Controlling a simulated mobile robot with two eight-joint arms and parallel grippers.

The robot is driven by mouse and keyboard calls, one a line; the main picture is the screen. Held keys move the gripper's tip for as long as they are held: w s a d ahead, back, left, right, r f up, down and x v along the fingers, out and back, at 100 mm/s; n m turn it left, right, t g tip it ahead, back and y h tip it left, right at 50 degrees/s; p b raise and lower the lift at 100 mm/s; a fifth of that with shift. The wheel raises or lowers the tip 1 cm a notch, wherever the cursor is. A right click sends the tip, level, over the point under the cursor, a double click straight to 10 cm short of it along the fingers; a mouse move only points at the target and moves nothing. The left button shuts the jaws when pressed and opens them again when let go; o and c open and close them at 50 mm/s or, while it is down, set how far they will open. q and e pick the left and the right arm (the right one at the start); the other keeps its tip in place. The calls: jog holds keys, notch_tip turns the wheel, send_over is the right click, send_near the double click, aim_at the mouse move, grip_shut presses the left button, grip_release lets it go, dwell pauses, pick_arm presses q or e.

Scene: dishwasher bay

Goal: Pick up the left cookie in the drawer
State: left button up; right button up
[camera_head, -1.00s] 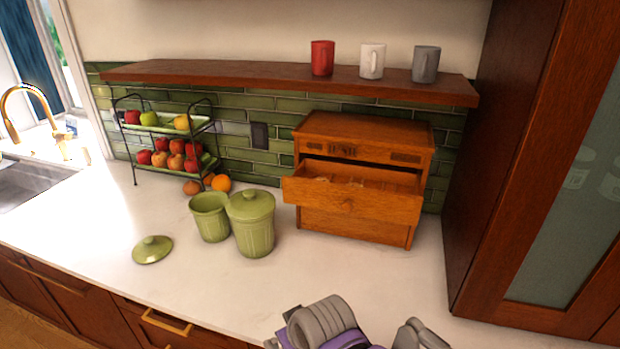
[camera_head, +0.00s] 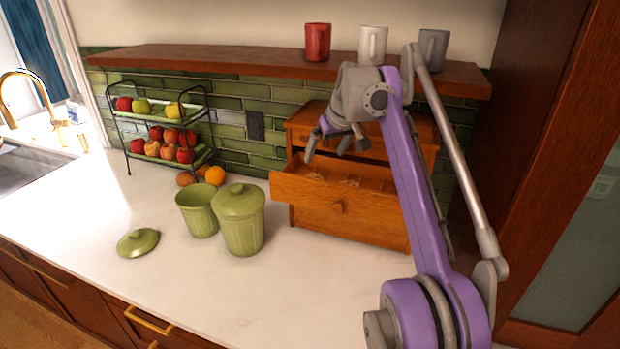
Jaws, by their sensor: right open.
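The wooden drawer (camera_head: 338,209) is pulled out of a small wooden cabinet (camera_head: 297,127) on the counter. Inside it, the left cookie (camera_head: 316,176) is a small tan shape near the left end, partly seen over the front wall. Another cookie (camera_head: 349,182) shows to its right. My right gripper (camera_head: 334,152) is open and empty, pointing down above the left part of the drawer, apart from the cookies. My right arm hides part of the cabinet's front. My left gripper is not in view.
A lidded green jar (camera_head: 241,222) and an open green jar (camera_head: 198,211) stand left of the drawer, with a loose lid (camera_head: 138,242) on the counter. A shelf (camera_head: 250,63) with mugs runs above. The front counter is clear.

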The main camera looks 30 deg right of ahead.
aim_at(316, 174)
jog(key=x, duration=0.3)
jog(key=shift+s+f+b, duration=0.1)
jog(key=shift+f+b, duration=0.2)
jog(key=shift+f, duration=0.2)
jog(key=shift+w+f, duration=0.35)
jog(key=shift+f, duration=0.15)
jog(key=x, duration=0.4)
jog(key=shift+a+f+b, duration=0.3)
jog(key=shift+f+b, duration=0.05)
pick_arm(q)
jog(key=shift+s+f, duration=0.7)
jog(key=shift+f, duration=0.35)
pick_arm(e)
jog(key=shift+w, duration=0.1)
jog(key=c, duration=0.7)
